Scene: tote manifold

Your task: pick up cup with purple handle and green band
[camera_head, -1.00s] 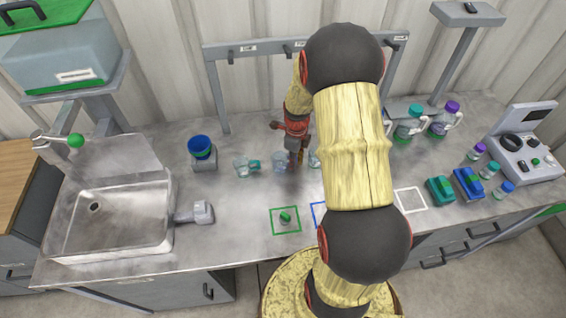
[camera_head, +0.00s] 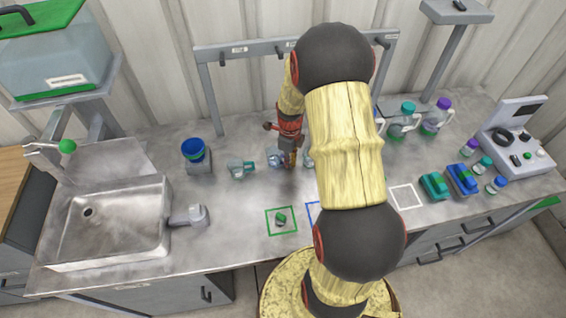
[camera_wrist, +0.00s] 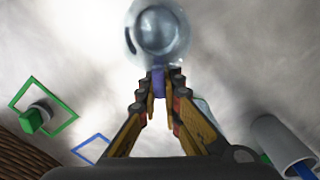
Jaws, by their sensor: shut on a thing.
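The clear cup shows at the top of the wrist view (camera_wrist: 158,35), seen from above, with its purple handle (camera_wrist: 158,82) toward me. My gripper (camera_wrist: 159,98) is shut on that handle, with the fingertips at its sides. In the head view my gripper (camera_head: 290,160) points down at the cup (camera_head: 274,157), which is partly hidden behind it. I cannot make out the green band, nor whether the cup is clear of the counter.
Another clear cup (camera_head: 308,159) stands close on the right, partly hidden by my arm. A blue cup (camera_head: 193,149) on a grey stand is farther left. A rack bar (camera_head: 240,48) spans behind.

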